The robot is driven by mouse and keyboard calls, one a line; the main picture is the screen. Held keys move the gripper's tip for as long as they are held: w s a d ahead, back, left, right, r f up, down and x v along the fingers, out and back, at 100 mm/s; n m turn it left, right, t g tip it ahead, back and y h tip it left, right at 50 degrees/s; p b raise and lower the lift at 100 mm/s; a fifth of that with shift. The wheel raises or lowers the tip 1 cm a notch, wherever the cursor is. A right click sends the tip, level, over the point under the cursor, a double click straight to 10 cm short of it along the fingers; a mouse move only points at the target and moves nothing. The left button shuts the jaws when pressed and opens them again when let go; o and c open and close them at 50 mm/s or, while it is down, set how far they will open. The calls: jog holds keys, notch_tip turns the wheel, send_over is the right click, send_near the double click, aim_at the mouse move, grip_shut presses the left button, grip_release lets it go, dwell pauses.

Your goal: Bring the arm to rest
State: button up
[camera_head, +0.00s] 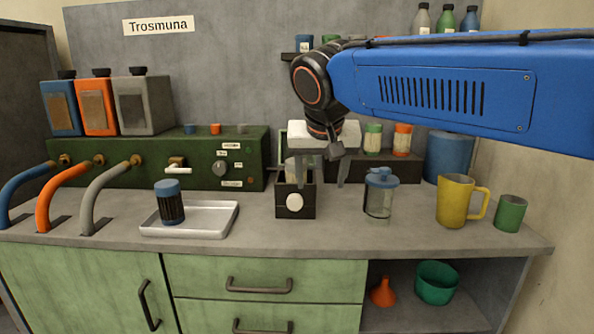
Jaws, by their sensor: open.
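My blue arm reaches in from the right, and my gripper (321,186) hangs from it, pointing down above the counter (340,232). A pale cylinder (292,170) stands in or behind this box, partly hidden by the left finger. I cannot tell whether a finger touches the box. The right finger is to the right of the box.
A metal tray (212,222) holds a dark, blue-capped cylinder (170,203). A clear, blue-lidded jar (380,195) is close right of my gripper. A yellow mug (453,203) and green cup (510,214) stand farther right. A green machine (130,160) with hoses is at left.

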jog(key=s+d+f+g, duration=0.1)
jog(key=s+d+f, duration=2.2)
jog(key=shift+s+d+f, duration=0.25)
jog(key=shift+d+f, duration=0.1)
jog(key=shift+d, duration=0.05)
